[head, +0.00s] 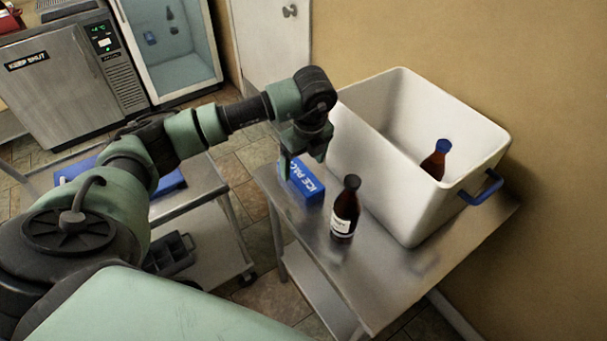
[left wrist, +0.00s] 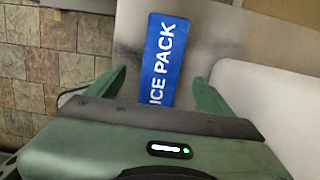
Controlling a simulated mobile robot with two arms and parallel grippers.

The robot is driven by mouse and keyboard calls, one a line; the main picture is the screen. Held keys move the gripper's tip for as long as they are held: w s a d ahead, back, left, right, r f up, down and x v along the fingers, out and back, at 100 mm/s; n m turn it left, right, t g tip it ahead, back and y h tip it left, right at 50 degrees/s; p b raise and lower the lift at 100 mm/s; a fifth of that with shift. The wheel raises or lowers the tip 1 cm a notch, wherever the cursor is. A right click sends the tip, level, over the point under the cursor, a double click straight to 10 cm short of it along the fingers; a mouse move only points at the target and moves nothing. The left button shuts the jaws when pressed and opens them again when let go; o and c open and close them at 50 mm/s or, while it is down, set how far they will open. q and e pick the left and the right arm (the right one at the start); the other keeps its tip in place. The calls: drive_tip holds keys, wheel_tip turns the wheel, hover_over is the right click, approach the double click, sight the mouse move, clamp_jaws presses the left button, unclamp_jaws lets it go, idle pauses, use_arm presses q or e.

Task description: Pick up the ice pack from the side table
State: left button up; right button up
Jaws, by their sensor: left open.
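The blue ice pack (head: 304,182) with white lettering rests on the metal side table (head: 382,285), near its left end. My left gripper (head: 301,160) is just above and behind it in the head view, pointing down. In the left wrist view the ice pack (left wrist: 165,58) lies between and ahead of the two green fingers of the open left gripper (left wrist: 158,90), with a gap on each side. Its near end is hidden by the gripper body. My right gripper is not in view.
A brown bottle with a dark cap (head: 345,212) stands right of the ice pack. A white bin (head: 385,190) with blue handles fills the table's back, with a blue-capped bottle (head: 436,160) inside. A metal cart (head: 195,190) stands left, across a floor gap.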

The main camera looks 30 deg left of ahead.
sight(301, 174)
use_arm(q)
drive_tip(key=shift+s+a+f+p, duration=0.1)
drive_tip(key=shift+a+f+p, duration=0.2)
drive_tip(key=shift+f+p, duration=0.45)
drive_tip(key=f, duration=0.3)
drive_tip(key=shift+w+a, duration=0.15)
drive_tip(key=shift+w, duration=0.2)
drive_tip(key=shift+f, duration=0.35)
drive_tip(key=shift+a+f, duration=0.1)
drive_tip(key=c, duration=1.5)
drive_tip(key=shift+w, duration=0.1)
clamp_jaws()
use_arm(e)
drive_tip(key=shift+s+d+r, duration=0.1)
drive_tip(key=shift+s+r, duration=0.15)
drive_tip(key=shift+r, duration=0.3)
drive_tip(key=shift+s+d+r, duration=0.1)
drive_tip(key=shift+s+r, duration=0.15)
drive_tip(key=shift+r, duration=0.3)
